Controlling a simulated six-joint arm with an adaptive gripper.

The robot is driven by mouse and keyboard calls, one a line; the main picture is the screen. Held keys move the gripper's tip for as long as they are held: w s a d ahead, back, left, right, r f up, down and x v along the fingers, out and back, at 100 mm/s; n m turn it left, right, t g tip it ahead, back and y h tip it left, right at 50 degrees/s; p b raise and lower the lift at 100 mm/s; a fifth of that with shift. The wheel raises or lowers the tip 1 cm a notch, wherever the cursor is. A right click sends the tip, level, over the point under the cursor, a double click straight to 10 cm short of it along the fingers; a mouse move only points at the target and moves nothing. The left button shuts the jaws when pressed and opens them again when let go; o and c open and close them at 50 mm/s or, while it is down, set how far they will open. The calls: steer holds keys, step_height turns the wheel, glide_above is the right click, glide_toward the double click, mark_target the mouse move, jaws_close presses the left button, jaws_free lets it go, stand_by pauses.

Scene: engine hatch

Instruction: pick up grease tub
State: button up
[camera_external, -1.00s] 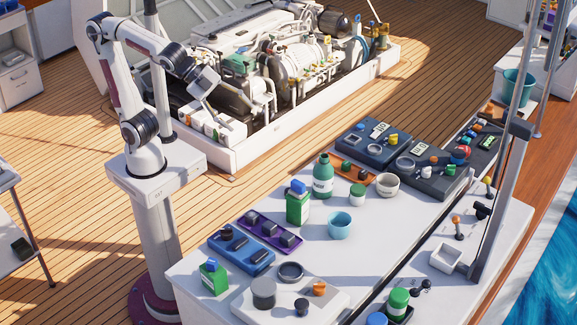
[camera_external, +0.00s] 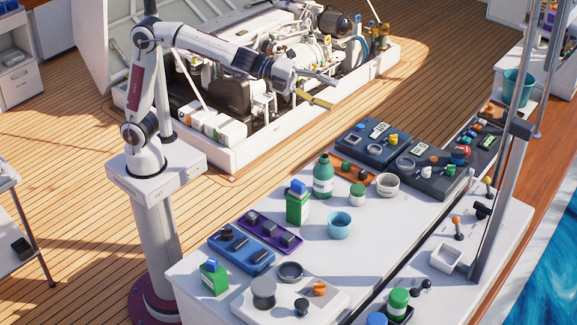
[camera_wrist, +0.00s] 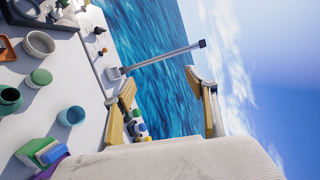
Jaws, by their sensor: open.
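No label reading grease is legible. A small white tub with a green lid (camera_external: 357,194) stands upright on the white worktop, between a green bottle and a grey-white cup; it may be the grease tub. It also shows at the left of the wrist view (camera_wrist: 40,78). A second green-lidded container (camera_external: 398,302) stands at the near edge. My gripper (camera_external: 328,93) is open and empty, high beside the engine and well away from both. In the wrist view its fingers (camera_wrist: 162,85) are spread, with sea and a pole beyond.
On the worktop (camera_external: 390,235), a green bottle (camera_external: 323,178), a green box-shaped can (camera_external: 297,205), a light-blue cup (camera_external: 339,224) and a grey-white cup (camera_external: 388,185) stand close around the tub. A tall post (camera_external: 500,200) rises at the right. The engine (camera_external: 270,60) lies behind.

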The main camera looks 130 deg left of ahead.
steer(key=w+a+f+m+t+h, duration=0.1)
steer(key=w+a+f+m+h, duration=0.6)
steer(key=w+a+f+m, duration=0.6)
steer(key=s+f+m+g+h, duration=0.1)
steer(key=s+f+m, duration=0.3)
steer(key=f, duration=0.4)
steer(key=s+a+f+m+g+h, duration=0.1)
steer(key=s+f+m+g+h, duration=0.1)
steer(key=f, duration=0.6)
steer(key=s+a+f+m+g+h, duration=0.1)
steer(key=s+f+m+g+h, duration=0.1)
steer(key=s+f+m, duration=0.5)
steer(key=shift+a+f+m+h, duration=0.15)
steer(key=shift+f+m+h, duration=0.3)
steer(key=shift+f, duration=0.35)
steer(key=shift+x, duration=1.25)
steer(key=shift+w, duration=0.1)
